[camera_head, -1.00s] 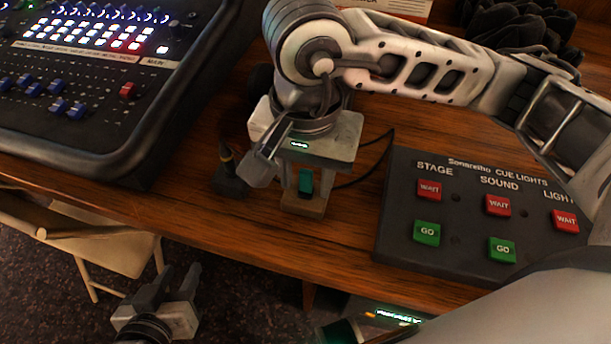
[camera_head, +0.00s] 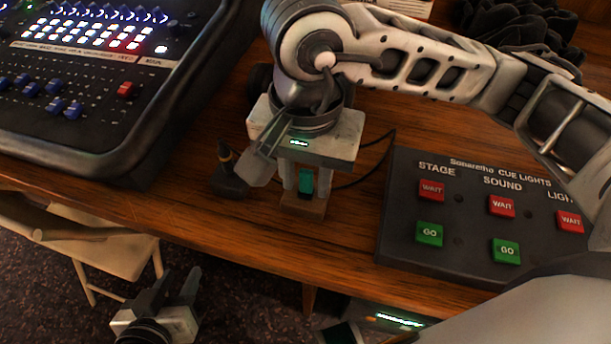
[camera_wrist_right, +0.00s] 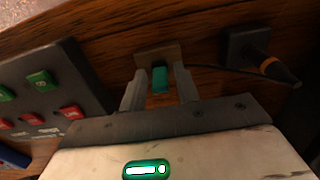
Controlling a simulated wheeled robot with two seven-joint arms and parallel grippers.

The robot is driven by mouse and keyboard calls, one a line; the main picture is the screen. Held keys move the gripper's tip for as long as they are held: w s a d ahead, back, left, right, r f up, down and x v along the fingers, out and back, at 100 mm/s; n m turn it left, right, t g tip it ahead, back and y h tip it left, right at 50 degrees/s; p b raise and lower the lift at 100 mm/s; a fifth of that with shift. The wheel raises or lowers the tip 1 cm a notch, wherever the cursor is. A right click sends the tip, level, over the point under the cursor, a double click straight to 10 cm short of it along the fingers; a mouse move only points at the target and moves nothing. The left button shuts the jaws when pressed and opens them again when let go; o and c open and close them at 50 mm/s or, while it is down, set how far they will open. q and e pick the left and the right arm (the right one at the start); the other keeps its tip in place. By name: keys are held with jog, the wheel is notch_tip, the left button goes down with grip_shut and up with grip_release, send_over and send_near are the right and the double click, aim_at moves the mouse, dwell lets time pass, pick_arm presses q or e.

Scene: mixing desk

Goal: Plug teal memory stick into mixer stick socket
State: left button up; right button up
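The teal memory stick (camera_head: 305,183) stands upright in a small wooden block (camera_head: 303,207) near the desk's front edge. My right gripper (camera_head: 305,187) is above the block and points down, with one finger on each side of the stick. In the right wrist view, the stick (camera_wrist_right: 159,79) shows between the open fingers (camera_wrist_right: 159,90), with a gap on both sides. The mixer (camera_head: 95,110) is at the left of the desk. I cannot make out its stick socket. My left gripper (camera_head: 182,287) is open and empty, low in front of the desk.
A cue lights box (camera_head: 460,215) with red and green buttons lies to the right of the block. A dark object with an orange band (camera_wrist_right: 250,50) and a cable lie beside the block. A folding chair (camera_head: 85,245) stands before the desk. Dark cloth (camera_head: 520,35) lies at the back.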

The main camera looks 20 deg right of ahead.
aim_at(306, 170)
grip_shut()
jog(key=shift+r, duration=0.1)
jog(key=shift+r+p, duration=1.15)
jog(key=shift+r, duration=1.75)
